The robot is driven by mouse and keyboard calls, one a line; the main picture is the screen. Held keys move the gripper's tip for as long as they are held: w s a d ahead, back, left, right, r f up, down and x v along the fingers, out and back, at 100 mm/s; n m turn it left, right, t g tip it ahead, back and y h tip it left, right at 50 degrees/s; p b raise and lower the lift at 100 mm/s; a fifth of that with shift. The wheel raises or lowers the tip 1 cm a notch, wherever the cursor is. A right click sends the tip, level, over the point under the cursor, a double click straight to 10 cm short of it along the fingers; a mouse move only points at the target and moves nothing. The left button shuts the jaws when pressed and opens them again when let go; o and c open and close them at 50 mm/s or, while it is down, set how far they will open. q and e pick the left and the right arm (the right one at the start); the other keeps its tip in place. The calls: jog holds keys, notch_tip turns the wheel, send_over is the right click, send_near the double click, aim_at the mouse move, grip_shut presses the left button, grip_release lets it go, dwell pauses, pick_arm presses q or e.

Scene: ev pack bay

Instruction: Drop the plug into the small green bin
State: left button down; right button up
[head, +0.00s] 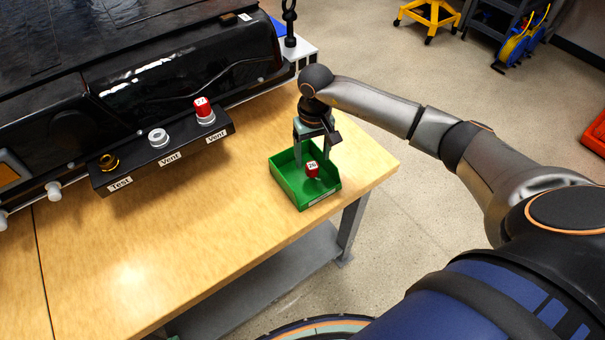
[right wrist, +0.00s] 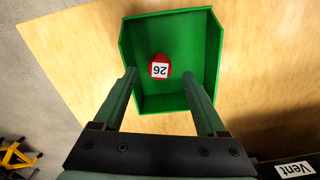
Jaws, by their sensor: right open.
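The small green bin (head: 289,187) stands on the wooden table near its right corner; it also shows in the right wrist view (right wrist: 212,60). A red plug (head: 312,169) with a white label lies inside the bin. In the right wrist view the plug (right wrist: 160,67) rests on the bin floor, its label reading 26. My right gripper (head: 313,150) is over the bin, fingers apart and empty. In the right wrist view the open fingers (right wrist: 160,88) point at the bin, with the plug beyond their tips. My left gripper is not in view.
A black block (head: 165,160) with Test and Vent labels stands left of the bin, holding a brass fitting (head: 108,162), a grey fitting (head: 158,137) and another red plug (head: 203,108). A large black pack (head: 170,75) fills the back. The front tabletop (head: 150,255) is clear.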

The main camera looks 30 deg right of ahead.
notch_tip(320, 180, up, 12)
jog(key=b, duration=0.1)
jog(key=shift+r, duration=0.25)
dwell(0.5)
